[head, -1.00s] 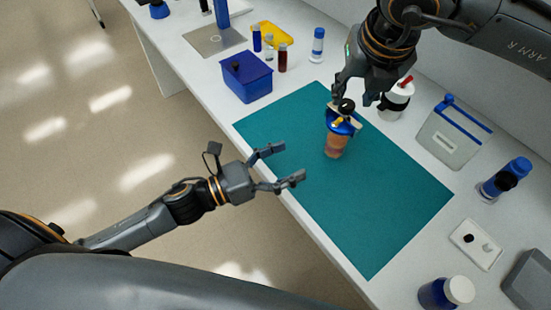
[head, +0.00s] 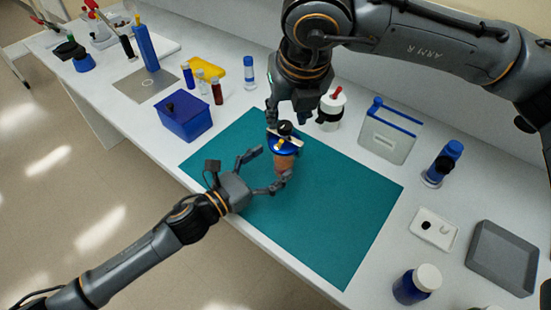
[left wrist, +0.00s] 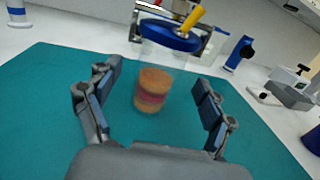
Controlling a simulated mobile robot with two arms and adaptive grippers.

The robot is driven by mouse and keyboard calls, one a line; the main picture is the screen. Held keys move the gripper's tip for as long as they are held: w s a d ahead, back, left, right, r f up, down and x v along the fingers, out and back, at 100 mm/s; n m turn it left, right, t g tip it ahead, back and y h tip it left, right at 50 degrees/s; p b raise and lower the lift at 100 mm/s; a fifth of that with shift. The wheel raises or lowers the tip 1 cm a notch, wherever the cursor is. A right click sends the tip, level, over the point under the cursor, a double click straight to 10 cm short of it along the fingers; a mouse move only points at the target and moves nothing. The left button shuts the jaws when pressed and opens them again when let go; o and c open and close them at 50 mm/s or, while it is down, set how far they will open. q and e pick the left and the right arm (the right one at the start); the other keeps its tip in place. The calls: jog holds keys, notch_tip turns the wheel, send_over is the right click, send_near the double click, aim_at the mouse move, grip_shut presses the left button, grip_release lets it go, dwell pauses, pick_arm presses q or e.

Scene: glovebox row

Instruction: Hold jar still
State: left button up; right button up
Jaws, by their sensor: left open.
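The jar (head: 285,164) stands on the teal mat (head: 325,225), with layered orange and reddish contents and a blue top (head: 285,146) bearing a yellow piece. In the left wrist view the jar (left wrist: 153,90) shows between the finger lines, clear glass above its contents. My left gripper (head: 268,168) is open, low over the mat, its fingers on either side of the jar with gaps visible in the left wrist view (left wrist: 156,85). My right gripper (head: 288,112) is directly above the jar at its top; its fingertips are partly hidden, so its grasp is unclear.
A white container with a red-tipped top (head: 332,108) stands close behind the jar. A blue box (head: 184,120) is at the mat's far left. A grey rack with a blue handle (head: 386,138) and a blue bottle (head: 412,286) stand right. The mat's right half is clear.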

pick_arm(q)
jog(key=shift+x, duration=0.95)
jog(key=c, duration=1.6)
